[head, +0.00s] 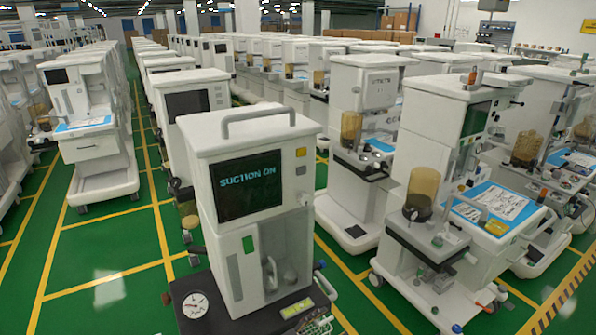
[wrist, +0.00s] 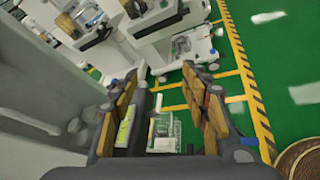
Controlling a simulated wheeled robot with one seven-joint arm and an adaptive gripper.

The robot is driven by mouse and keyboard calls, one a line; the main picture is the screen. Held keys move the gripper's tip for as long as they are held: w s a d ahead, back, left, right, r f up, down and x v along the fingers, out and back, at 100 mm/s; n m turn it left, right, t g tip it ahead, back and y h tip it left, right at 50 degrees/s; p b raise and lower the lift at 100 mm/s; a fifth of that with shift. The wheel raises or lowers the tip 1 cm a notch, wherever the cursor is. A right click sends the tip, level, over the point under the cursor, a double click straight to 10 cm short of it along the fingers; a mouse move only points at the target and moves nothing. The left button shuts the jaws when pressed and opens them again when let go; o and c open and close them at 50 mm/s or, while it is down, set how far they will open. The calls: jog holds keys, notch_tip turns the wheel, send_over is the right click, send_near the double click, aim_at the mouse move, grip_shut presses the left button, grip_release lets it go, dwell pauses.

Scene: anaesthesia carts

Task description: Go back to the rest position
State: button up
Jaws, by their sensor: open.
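My gripper (wrist: 160,108) is open in the wrist view, with its two tan-padded fingers wide apart and nothing between them. My arm and gripper do not show in the head view. The nearest anaesthesia cart (head: 250,140) stands in the middle of the head view; its dark screen (head: 249,185) reads "SUCTION ON". A dark shelf (head: 245,318) at its base carries a round gauge (head: 195,305) and a green board (head: 318,327). A green board (wrist: 165,128) also shows beyond the gap between my fingers in the wrist view.
A cart with a brown canister (head: 422,190) and blue tray (head: 490,208) stands at right. Another cart (head: 92,125) stands at left, with rows of carts behind. Green floor (head: 110,265) with yellow lines is clear at lower left. A striped floor edge (head: 570,300) runs at right.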

jog(key=s+d+m+g+y, duration=0.2)
jog(key=s+m+g+y, duration=0.15)
jog(key=s+m, duration=0.35)
jog(key=s+d+m+g+y, duration=0.25)
jog(key=s+m+g, duration=0.25)
jog(key=s, duration=0.3)
jog(key=s+d+r+m+t+y, duration=0.1)
jog(key=d+r+m+t, duration=0.1)
jog(key=r+m, duration=0.3)
jog(key=s+d+r+m+t+y, duration=0.1)
jog(key=d+r+m, duration=0.3)
jog(key=r, duration=0.5)
jog(key=shift+s+d+r+m+t+y, duration=0.25)
jog(key=shift+d+r+m+t+y, duration=0.15)
jog(key=shift+m+t+y, duration=0.15)
jog(key=shift+a, duration=0.1)
